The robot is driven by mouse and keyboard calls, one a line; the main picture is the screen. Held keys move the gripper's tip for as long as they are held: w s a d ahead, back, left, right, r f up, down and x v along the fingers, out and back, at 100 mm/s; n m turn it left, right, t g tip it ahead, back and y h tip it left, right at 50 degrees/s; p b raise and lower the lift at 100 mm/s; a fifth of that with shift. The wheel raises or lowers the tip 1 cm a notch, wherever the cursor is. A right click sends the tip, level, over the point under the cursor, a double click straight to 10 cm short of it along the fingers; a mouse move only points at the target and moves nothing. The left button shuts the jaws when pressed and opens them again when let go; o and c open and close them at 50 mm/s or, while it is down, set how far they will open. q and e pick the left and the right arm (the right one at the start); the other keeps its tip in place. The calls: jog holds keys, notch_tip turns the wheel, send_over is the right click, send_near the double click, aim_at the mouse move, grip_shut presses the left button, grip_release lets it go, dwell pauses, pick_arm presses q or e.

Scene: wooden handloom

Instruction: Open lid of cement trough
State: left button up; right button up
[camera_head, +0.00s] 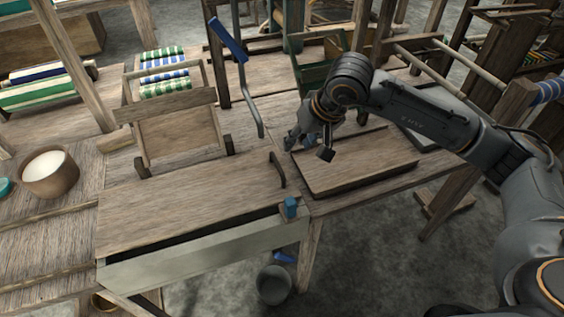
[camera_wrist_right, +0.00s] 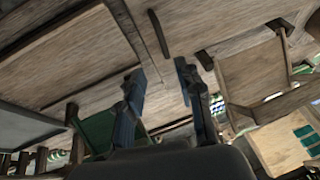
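The cement trough (camera_head: 205,260) is a long pale box at the lower left in the head view. Its flat wooden lid (camera_head: 185,205) lies over it, with a dark gap along the front edge. A dark bar handle (camera_head: 277,170) is at the lid's right end; it also shows in the right wrist view (camera_wrist_right: 158,34). My right gripper (camera_head: 308,147) is open and empty, just right of and apart from the handle, above the neighbouring wooden board. In the wrist view, the two fingers of this gripper (camera_wrist_right: 162,87) are spread. My left gripper is not in view.
A flat wooden board (camera_head: 358,165) lies under my right gripper. An upright wooden frame (camera_head: 175,130) stands behind the lid, and a blue-handled crank (camera_head: 228,42) rises near it. A blue block (camera_head: 290,207) sits at the trough's front right corner. A grey bucket (camera_head: 273,284) stands below.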

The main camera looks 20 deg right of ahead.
aim_at(279, 166)
jog(key=p+x, duration=0.2)
jog(key=x, duration=1.1)
jog(key=shift+a, duration=0.15)
grip_shut()
